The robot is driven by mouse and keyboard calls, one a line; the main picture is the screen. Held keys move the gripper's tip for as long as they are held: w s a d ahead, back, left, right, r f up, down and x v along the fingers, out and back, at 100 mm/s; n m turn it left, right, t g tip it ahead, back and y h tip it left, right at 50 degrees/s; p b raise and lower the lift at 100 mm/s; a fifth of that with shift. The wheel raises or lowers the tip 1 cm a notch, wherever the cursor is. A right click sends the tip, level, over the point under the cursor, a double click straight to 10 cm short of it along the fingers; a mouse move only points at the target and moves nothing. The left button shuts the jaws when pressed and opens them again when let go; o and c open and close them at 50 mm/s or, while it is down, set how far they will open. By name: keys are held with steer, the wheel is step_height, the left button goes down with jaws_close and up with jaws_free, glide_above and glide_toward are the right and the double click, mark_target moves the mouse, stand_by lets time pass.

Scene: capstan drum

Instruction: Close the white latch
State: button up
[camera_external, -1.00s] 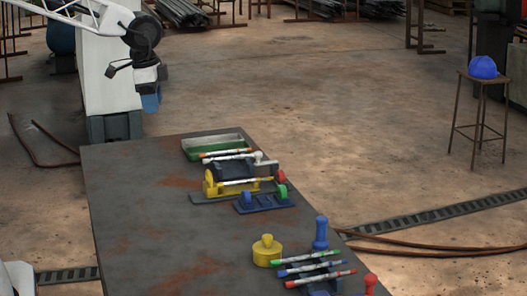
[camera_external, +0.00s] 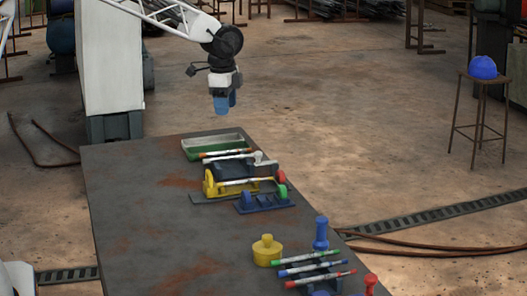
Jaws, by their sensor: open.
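A small white piece with a rounded knob (camera_external: 259,157), which looks like the white latch, stands at the right end of the dark blue drum mechanism (camera_external: 233,170) on the table. It is too small to tell how far open it is. My gripper (camera_external: 225,104), with blue fingers, points down in the air above the far end of the table. It is empty and open, up and to the left of the white piece in the picture, touching nothing.
Yellow brackets (camera_external: 209,185) and a blue base with green and red round parts (camera_external: 264,203) sit close by. A green-and-white tray (camera_external: 212,147) lies behind. A yellow knobbed lid (camera_external: 267,250) and a pen rack (camera_external: 317,269) are nearer. The table's left side (camera_external: 140,220) is clear.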

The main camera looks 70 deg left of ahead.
steer(key=m, duration=0.2)
glide_above(258, 152)
steer(key=shift+g, duration=0.3)
steer(key=f, duration=1)
steer(key=shift+w+a+f, duration=0.1)
steer(key=shift+a+f, duration=0.1)
steer(key=shift+f, duration=0.15)
steer(key=shift+f, duration=0.1)
steer(key=shift+f, duration=3.85)
steer(key=shift+c, duration=0.4)
steer(key=c, duration=0.8)
steer(key=shift+c, duration=0.2)
